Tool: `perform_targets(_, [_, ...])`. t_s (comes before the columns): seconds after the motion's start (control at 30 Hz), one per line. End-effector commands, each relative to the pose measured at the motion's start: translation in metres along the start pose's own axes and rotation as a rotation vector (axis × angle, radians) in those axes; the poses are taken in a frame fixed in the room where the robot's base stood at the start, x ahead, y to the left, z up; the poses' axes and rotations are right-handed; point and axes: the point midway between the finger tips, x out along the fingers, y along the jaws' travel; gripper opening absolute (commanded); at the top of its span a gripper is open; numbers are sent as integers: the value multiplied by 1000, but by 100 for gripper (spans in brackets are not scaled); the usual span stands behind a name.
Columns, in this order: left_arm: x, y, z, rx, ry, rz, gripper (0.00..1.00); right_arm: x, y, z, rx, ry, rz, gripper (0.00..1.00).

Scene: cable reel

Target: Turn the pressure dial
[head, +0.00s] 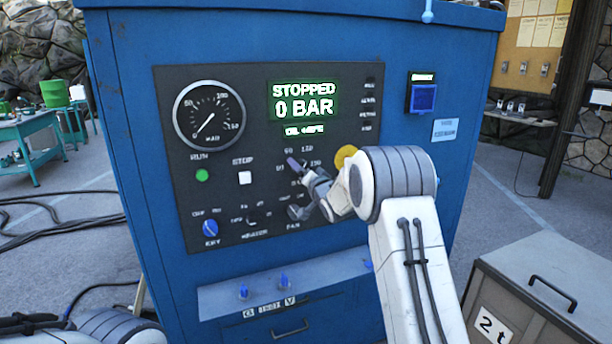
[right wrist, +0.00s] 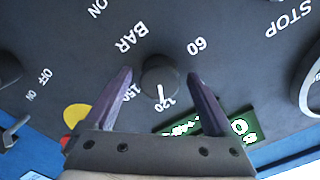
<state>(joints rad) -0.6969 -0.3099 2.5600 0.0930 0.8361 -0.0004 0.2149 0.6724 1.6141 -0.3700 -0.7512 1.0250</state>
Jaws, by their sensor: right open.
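The pressure dial (right wrist: 160,77) is a small dark round knob on the black panel, marked BAR with 60, 120 and 150 around it. Its white pointer line points at 120. My right gripper (right wrist: 160,82) is open, with one purple-grey finger on each side of the knob and a small gap on both sides. In the head view my right gripper (head: 308,178) is at the panel below the green display and hides the knob. The display (head: 303,101) reads STOPPED, 0 BAR. My left gripper is not in view; part of my left arm shows at the bottom left.
A round gauge (head: 209,115), green run button (head: 202,175), white stop button (head: 245,178) and blue key switch (head: 210,228) are on the panel. A yellow disc (head: 345,156) is close beside my right gripper. A grey box (head: 545,290) stands at bottom right.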

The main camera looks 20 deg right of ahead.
Motion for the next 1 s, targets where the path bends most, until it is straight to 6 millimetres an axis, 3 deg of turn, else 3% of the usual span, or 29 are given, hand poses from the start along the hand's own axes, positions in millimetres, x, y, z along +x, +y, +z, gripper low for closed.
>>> perform_targets(0.6, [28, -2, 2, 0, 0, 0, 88, -95, 1, 0, 0, 1, 1, 88])
perform_targets(1.0, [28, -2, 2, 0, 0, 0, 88, -102, 1, 0, 0, 1, 1, 88])
